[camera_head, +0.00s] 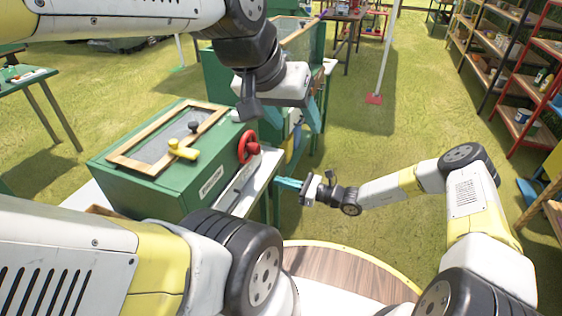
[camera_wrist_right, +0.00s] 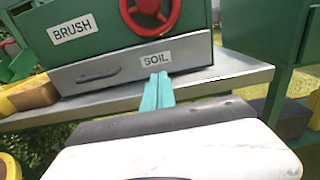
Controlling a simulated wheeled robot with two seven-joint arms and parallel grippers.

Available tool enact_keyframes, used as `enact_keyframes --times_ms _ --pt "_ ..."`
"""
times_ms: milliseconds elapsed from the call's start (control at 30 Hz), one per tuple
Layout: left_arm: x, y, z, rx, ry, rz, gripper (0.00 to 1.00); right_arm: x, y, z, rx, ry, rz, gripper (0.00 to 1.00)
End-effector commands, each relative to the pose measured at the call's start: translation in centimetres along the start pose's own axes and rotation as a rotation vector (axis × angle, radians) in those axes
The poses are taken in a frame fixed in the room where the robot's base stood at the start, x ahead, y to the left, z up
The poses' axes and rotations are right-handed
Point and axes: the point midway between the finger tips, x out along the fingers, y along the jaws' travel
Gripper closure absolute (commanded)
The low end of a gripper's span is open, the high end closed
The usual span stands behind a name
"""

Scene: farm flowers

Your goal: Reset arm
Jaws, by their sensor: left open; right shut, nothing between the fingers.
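My left gripper (camera_head: 297,122) hangs at the upper middle of the head view, behind and right of a green box (camera_head: 158,178). It is open, and I see nothing in it; its teal fingers are partly hidden. My right gripper (camera_head: 288,184) is lower, beside the bench edge to the right of the box. Its teal fingers are shut and empty. In the right wrist view, the closed fingertips (camera_wrist_right: 158,92) appear in front of the drawer (camera_wrist_right: 130,72) labelled SOIL, under the BRUSH label. I cannot tell whether they touch the bench.
The box has a red handwheel (camera_head: 248,147) and a wood-framed lid (camera_head: 165,145) with a yellow-handled tool (camera_head: 183,150) on top. It stands on a grey bench (camera_wrist_right: 215,75). Shelves (camera_head: 520,105) stand at the right. Open grass (camera_head: 400,120) lies between.

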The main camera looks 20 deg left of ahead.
Motion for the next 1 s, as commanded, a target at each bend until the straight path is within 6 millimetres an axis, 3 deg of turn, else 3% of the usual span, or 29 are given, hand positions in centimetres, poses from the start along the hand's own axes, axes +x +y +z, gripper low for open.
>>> enact_keyframes --times_ms 200,433,533,667,1000 --pt "0.0 0.0 0.0 0.0 0.0 0.0 0.41 -3.0 0.0 0.0 -0.001 0.0 0.0 1.0" --pt "0.0 0.0 0.0 0.0 0.0 0.0 0.41 -3.7 0.0 0.2 -0.008 0.003 0.005 1.0" --pt "0.0 0.0 0.0 0.0 0.0 0.0 0.41 -4.2 0.0 1.2 -0.057 0.027 0.036 1.0" --pt "0.0 0.0 0.0 0.0 0.0 0.0 0.41 -5.8 0.4 4.2 -0.199 0.102 0.128 1.0" --pt "0.0 0.0 0.0 0.0 0.0 0.0 0.41 -12.7 2.7 13.8 -0.661 0.388 0.425 1.0"
